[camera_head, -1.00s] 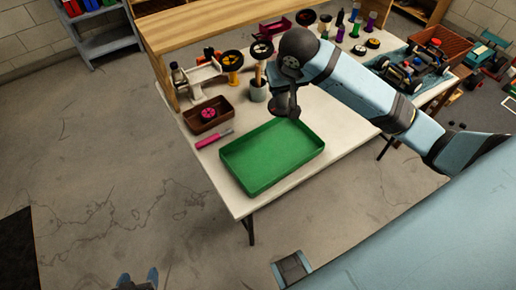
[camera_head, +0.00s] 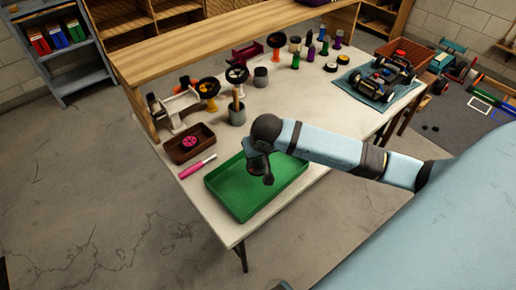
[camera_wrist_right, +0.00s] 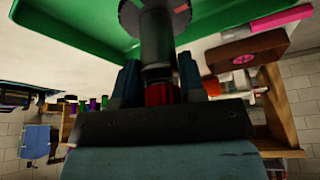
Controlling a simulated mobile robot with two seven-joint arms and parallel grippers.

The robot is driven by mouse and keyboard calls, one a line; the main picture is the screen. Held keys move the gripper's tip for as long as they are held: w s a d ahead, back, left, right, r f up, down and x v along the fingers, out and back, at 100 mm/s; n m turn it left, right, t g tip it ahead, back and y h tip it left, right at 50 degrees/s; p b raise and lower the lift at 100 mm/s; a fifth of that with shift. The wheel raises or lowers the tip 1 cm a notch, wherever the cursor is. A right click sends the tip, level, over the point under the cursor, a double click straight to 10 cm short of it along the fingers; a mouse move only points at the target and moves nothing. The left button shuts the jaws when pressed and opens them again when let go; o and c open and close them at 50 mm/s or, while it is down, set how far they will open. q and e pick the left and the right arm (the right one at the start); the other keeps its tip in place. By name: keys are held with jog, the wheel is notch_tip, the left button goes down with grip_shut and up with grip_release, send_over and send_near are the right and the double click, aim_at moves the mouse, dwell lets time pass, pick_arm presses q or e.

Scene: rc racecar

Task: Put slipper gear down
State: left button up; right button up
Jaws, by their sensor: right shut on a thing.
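My right gripper (camera_head: 259,161) is above the green tray (camera_head: 214,191) in the head view. In the right wrist view its two fingers (camera_wrist_right: 159,80) are shut on a dark cylindrical part (camera_wrist_right: 157,42) with a wider round end and some red on it. I cannot tell for sure whether this part is the slipper gear. The held part points toward the tray, which also shows in the right wrist view (camera_wrist_right: 85,22); I cannot tell whether they touch. A pink gear-like piece (camera_head: 189,142) lies in a small brown box (camera_head: 180,154). My left gripper is not in view.
A pink-handled tool (camera_head: 190,172) lies left of the green tray. A grey cup (camera_head: 237,117), wheels on stands (camera_head: 237,74) and several bottles stand behind. An RC car (camera_head: 380,80) sits on a blue mat at the right. The white table (camera_head: 310,110) has free room in the middle.

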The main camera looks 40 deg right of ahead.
aim_at(258, 162)
jog(key=shift+f, duration=2.4)
jog(key=o, duration=1)
jog(key=shift+f, duration=0.15)
jog(key=shift+c, duration=0.2)
jog(key=shift+b, duration=0.3)
jog(key=p+v, duration=0.1)
jog(key=v, duration=1.1)
jog(key=shift+p, duration=0.35)
